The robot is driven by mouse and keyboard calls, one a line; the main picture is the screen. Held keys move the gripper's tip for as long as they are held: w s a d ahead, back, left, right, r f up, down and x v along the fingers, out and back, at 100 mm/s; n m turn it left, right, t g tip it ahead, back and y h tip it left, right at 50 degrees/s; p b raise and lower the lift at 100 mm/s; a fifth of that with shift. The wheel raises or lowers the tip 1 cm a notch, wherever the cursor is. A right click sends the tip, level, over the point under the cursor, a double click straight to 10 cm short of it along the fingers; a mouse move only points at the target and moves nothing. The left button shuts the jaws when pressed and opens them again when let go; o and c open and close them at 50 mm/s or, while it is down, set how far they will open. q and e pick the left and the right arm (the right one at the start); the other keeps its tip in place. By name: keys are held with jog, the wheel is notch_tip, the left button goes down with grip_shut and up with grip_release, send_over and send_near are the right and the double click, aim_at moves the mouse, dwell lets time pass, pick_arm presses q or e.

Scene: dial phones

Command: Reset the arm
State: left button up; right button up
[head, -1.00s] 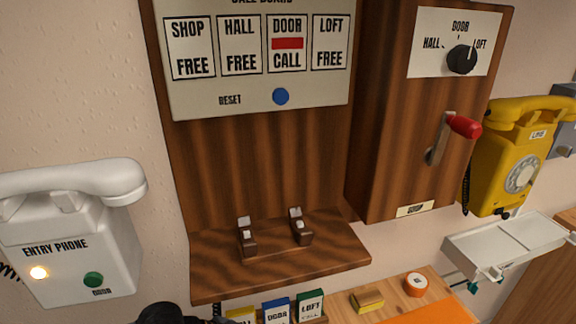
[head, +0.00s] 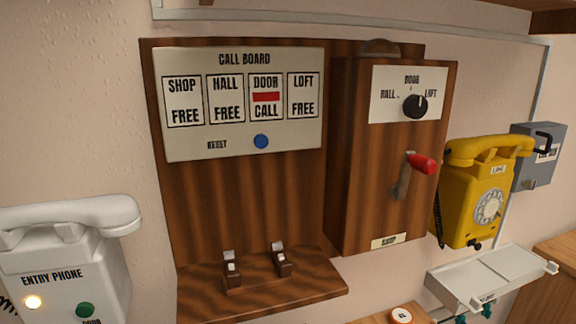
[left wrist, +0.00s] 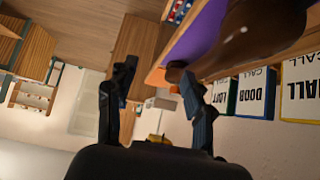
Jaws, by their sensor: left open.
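My left gripper (left wrist: 157,95) shows only in the left wrist view; its two dark fingers stand apart with nothing between their tips. A glossy dark brown rounded object (left wrist: 255,38) lies beside the right-hand finger; I cannot tell what it is or whether they touch. In the head view no gripper shows. The call board (head: 170,145) hangs on the wall, with a red flag (head: 266,97) in its DOOR window and a blue reset button (head: 261,141) below. My right gripper is not in view.
A white entry phone (head: 60,255) is at the left, its handset on top. A wooden box (head: 370,170) with a dial knob (head: 415,106) and red-handled crank (head: 420,163) stands right of the board. Beyond are a yellow phone (head: 470,190) and white tray (head: 490,270). Cards (left wrist: 256,95) show near my left gripper.

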pick_arm(q)
jog(key=s+a+f+n+y, duration=0.4)
jog(key=s+a+n, duration=0.2)
jog(key=s+a, duration=0.15)
jog(key=s+a+f+n+y, duration=0.4)
jog(key=s+a+f+n, duration=0.15)
jog(key=a, duration=0.35)
notch_tip(320, 180, down, 22)
jog(key=r+p, duration=0.1)
jog(key=p, duration=0.1)
jog(key=s+a+f+g+p, duration=0.1)
jog(key=s+a+f+g, duration=0.1)
jog(key=s+f, duration=1.4)
jog(key=shift+s+a+f+p, duration=0.35)
jog(key=shift+s, duration=0.75)
